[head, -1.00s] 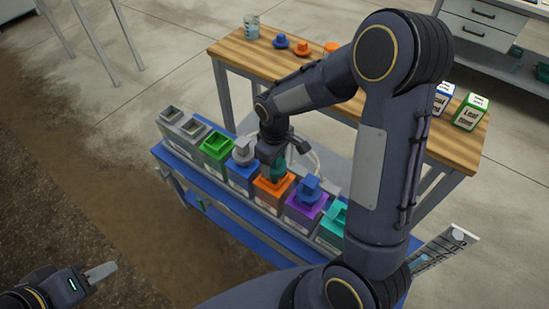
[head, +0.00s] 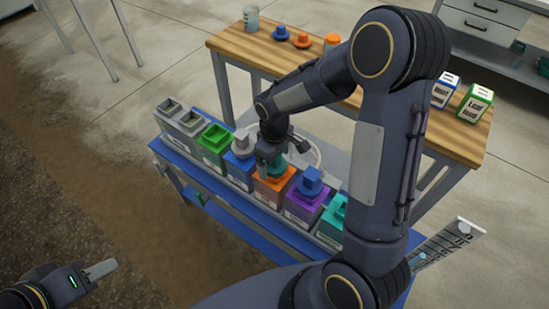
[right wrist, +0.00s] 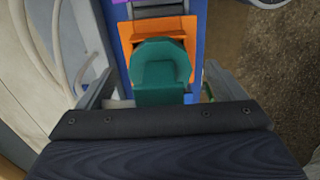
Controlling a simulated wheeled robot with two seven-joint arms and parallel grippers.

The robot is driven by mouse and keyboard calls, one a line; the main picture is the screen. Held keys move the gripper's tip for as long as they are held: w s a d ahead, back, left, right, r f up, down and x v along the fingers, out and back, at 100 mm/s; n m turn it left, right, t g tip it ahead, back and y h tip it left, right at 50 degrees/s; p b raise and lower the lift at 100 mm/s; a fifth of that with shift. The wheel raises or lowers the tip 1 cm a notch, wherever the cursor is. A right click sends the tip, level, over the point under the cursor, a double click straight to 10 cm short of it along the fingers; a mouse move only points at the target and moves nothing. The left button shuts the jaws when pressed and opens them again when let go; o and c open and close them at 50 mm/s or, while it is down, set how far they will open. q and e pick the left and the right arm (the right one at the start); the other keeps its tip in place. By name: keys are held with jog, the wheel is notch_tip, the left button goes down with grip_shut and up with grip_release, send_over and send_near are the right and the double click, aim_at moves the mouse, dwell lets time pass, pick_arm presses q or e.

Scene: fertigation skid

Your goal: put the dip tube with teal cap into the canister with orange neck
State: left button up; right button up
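The canister with orange neck (head: 272,186) stands in the row on the blue bench. The teal cap of the dip tube (head: 278,168) is over its orange neck; the tube below it is hidden, and I cannot tell whether the cap sits flush. In the right wrist view the teal cap (right wrist: 162,68) covers part of the orange neck (right wrist: 128,38). My right gripper (head: 268,160) is just above the neck, its fingers on either side of the cap with gaps showing, so it looks open. My left gripper (head: 102,269) is empty at the lower left, away from the bench.
Beside the orange canister stand a blue-necked one with a grey cap (head: 240,148) and a purple one with a blue cap (head: 311,182). Green (head: 214,137), grey and teal (head: 335,213) ones stand further along. A wooden table (head: 330,85) with caps and boxes is behind.

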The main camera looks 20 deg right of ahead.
jog(key=shift+r+p, duration=0.5)
jog(key=shift+r, duration=3.4)
jog(key=shift+r, duration=0.15)
jog(key=s+r+m+t+y+p, duration=0.3)
jog(key=s+r+m+t+p, duration=0.2)
jog(key=s+r, duration=1.1)
jog(key=shift+s+a+r+m+t+y+p, duration=0.15)
jog(key=shift+s+r+m+t+y+p, duration=0.2)
jog(key=shift+s+m+p, duration=1.25)
jog(key=shift+s+f+b, duration=0.1)
jog(key=shift+s+b, duration=0.2)
jog(key=shift+b, duration=0.1)
